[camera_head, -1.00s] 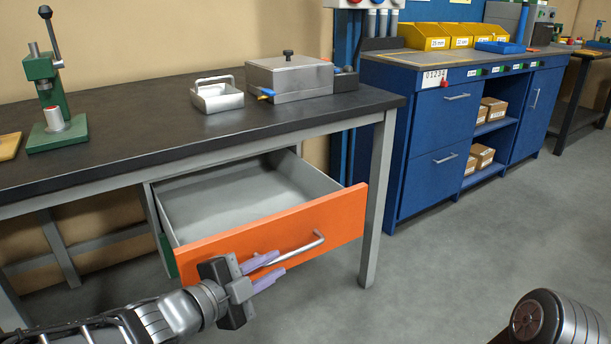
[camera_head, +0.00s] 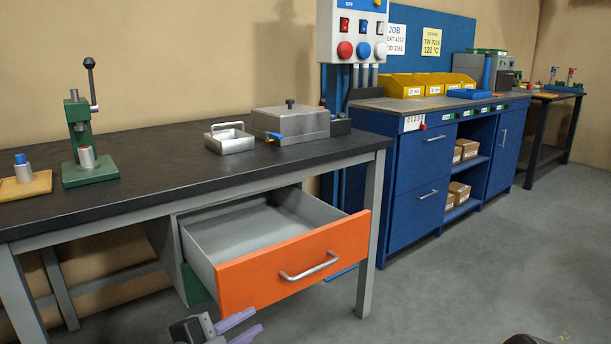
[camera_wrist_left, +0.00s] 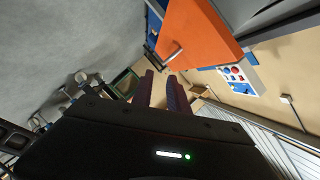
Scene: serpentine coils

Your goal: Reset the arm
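My left gripper (camera_head: 246,326) is low at the bottom edge of the head view, below the orange drawer front and apart from its handle. Its two purple fingers are apart with nothing between them. In the left wrist view the fingers (camera_wrist_left: 163,88) also show a gap. The orange drawer (camera_head: 262,275) stands pulled out under the bench, and its grey inside looks empty. Its metal handle (camera_head: 309,267) is free, and it also shows in the left wrist view (camera_wrist_left: 174,54). My right gripper is not in view.
A blue cabinet (camera_head: 420,190) stands to the right. The grey floor in front is clear.

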